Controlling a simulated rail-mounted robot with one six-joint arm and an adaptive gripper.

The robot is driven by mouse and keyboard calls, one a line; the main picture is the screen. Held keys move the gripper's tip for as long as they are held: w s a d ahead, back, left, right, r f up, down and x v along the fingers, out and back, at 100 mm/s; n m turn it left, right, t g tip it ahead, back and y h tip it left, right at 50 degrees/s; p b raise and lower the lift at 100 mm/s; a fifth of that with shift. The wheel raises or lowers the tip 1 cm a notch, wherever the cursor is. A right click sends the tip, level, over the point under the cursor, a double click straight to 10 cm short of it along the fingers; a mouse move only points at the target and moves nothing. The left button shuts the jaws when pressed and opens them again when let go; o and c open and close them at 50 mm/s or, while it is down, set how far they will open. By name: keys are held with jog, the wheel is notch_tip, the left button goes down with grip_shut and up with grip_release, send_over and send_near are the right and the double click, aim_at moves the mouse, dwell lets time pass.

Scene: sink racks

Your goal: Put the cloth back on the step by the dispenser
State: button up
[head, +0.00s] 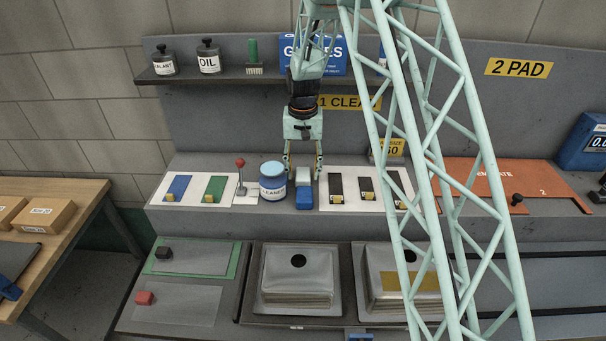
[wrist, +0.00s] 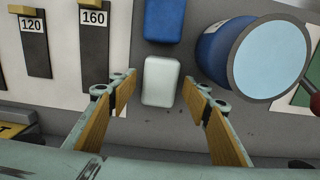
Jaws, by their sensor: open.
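A small white rounded pad (head: 303,177), which looks like the folded cloth, lies on the grey step (head: 240,222) just right of the blue CLEANER jar (head: 272,183), apparently the dispenser. A blue block (head: 304,198) sits against its near side. In the wrist view the white pad (wrist: 161,82) and the blue block (wrist: 164,20) show a dark gap between them. My gripper (head: 303,172) is open above the step, pointing down. Its fingers are on either side of the white pad, apart from it in the wrist view. Whether the fingertips are level with the pad is unclear.
The blue jar (wrist: 240,55) stands close beside one finger. Green and blue panels (head: 214,189) and a red-knobbed lever (head: 240,175) are left of it. A white board with dark strips (head: 336,188) is right. Steel basins (head: 299,280) lie below the step; a shelf with bottles (head: 209,58) is above.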

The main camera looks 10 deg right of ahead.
aim_at(303, 173)
jog(key=shift+r, duration=3.25)
